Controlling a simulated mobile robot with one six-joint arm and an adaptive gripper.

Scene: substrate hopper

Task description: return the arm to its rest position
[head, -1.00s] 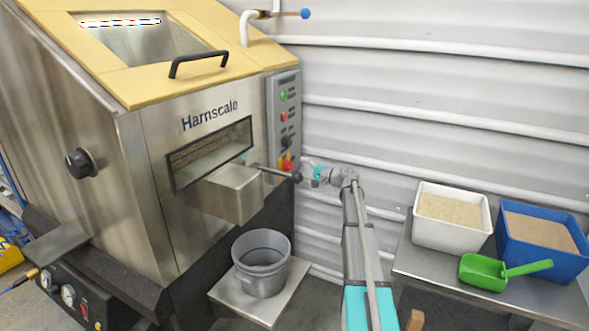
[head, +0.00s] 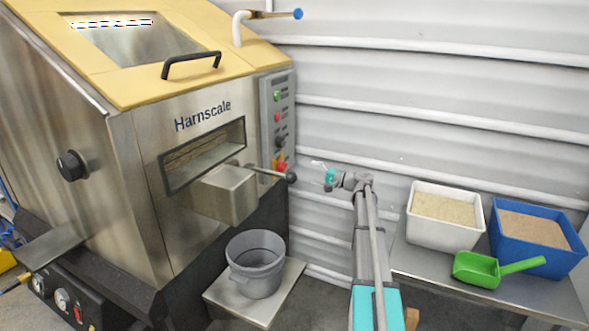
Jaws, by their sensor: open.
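My gripper (head: 321,174) is small in the head view, in front of the grey corrugated wall. It is open and looks empty. It points left, toward the hopper machine (head: 203,115), and sits just right of the black ball on the lever (head: 266,172), with a visible gap between them. My arm reaches up from the bottom of the view, right of the bucket. The fine shape of the fingers is hard to make out at this size.
A grey bucket (head: 256,264) stands on a metal plate (head: 217,291) below the machine's spout (head: 226,196). On the right a metal table (head: 418,265) holds a white bin (head: 442,230), a blue bin (head: 538,254) and a green scoop (head: 477,269). The wall is close behind my arm.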

